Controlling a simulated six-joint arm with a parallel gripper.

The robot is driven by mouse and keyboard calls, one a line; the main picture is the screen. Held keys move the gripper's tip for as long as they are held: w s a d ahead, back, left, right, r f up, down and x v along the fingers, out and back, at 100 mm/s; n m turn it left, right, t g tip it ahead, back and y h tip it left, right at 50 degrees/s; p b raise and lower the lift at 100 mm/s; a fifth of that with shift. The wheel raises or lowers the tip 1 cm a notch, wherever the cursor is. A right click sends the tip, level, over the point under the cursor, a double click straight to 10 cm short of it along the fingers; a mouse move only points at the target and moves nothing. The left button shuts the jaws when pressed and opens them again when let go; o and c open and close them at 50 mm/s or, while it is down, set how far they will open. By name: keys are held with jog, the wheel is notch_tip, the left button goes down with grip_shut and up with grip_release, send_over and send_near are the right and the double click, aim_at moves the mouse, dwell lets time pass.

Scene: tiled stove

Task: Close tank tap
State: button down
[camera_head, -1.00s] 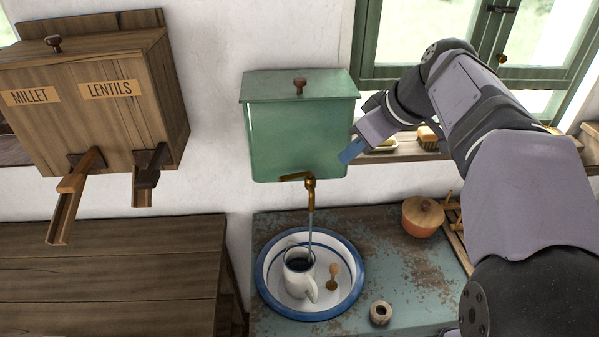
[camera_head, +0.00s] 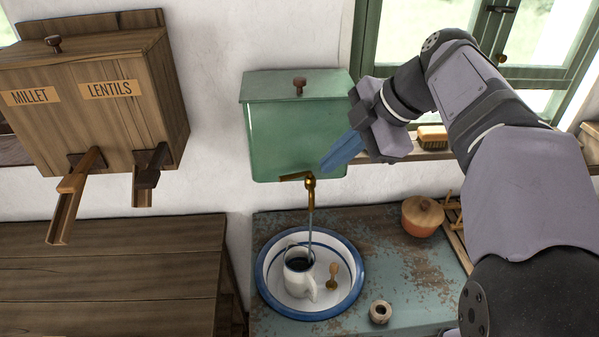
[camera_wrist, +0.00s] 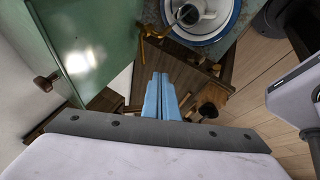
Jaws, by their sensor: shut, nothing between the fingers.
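The green tank (camera_head: 290,135) hangs on the white wall with its lid on. Its brass tap (camera_head: 310,184) sticks out at the bottom, with the handle pointing left. A thin stream of water (camera_head: 311,222) runs from the tap into a white mug (camera_head: 298,268). Dark liquid shows in the mug. My gripper (camera_head: 327,166) is shut and empty, with its blue fingers in front of the tank's lower right, just above and right of the tap. In the wrist view, the shut fingers (camera_wrist: 160,82) point toward the tap (camera_wrist: 152,32), apart from it in the picture.
The mug and a small wooden spoon (camera_head: 332,278) are in a blue-rimmed white basin (camera_head: 264,290). A lidded orange pot (camera_head: 422,218) and a small ring-shaped item (camera_head: 380,312) are on the worn counter. A wooden grain box (camera_head: 80,120) with two chutes is at left.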

aim_at(299, 174)
jog(key=w+a+f+p, duration=0.4)
jog(key=w+a+f, duration=0.1)
jog(key=f, duration=0.3)
jog(key=shift+w+a+f+p, duration=0.3)
jog(key=shift+w+p, duration=0.1)
jog(key=shift+w, duration=0.4)
jog(key=shift+f+b, duration=0.15)
jog(key=shift+b, duration=0.2)
